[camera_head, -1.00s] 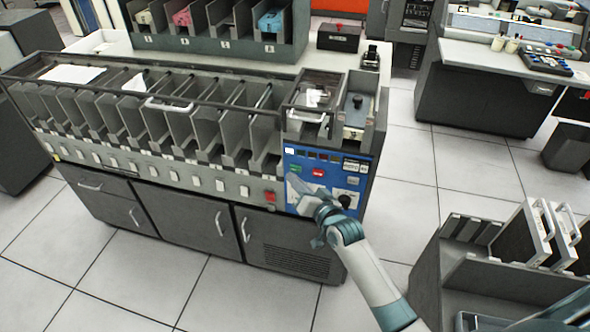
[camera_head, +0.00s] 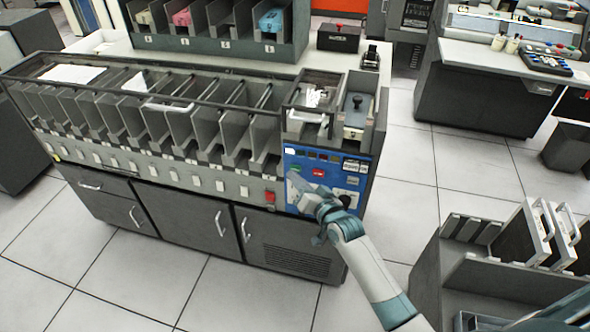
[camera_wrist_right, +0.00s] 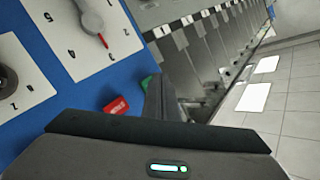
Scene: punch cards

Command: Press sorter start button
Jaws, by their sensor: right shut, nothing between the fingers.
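The sorter's blue control panel (camera_head: 352,180) is on the right end of the long grey machine. A green button (camera_head: 291,172) and a red button (camera_head: 318,173) sit on it. My right gripper (camera_head: 293,182) is shut and empty, its tip at the panel's left side just below the green button. In the right wrist view the red button (camera_wrist_right: 116,105) is clear beside the dark finger (camera_wrist_right: 155,98), while the green button (camera_wrist_right: 147,82) is mostly hidden behind the fingertip. I cannot tell whether the tip touches it. My left gripper is not in view.
A red switch (camera_head: 270,197) sits left of the panel. Dials (camera_wrist_right: 90,18) with white faces are on the panel's lower part. Card pockets (camera_head: 200,125) run along the sorter to the left. A grey rack (camera_head: 480,255) stands at lower right. The floor between is clear.

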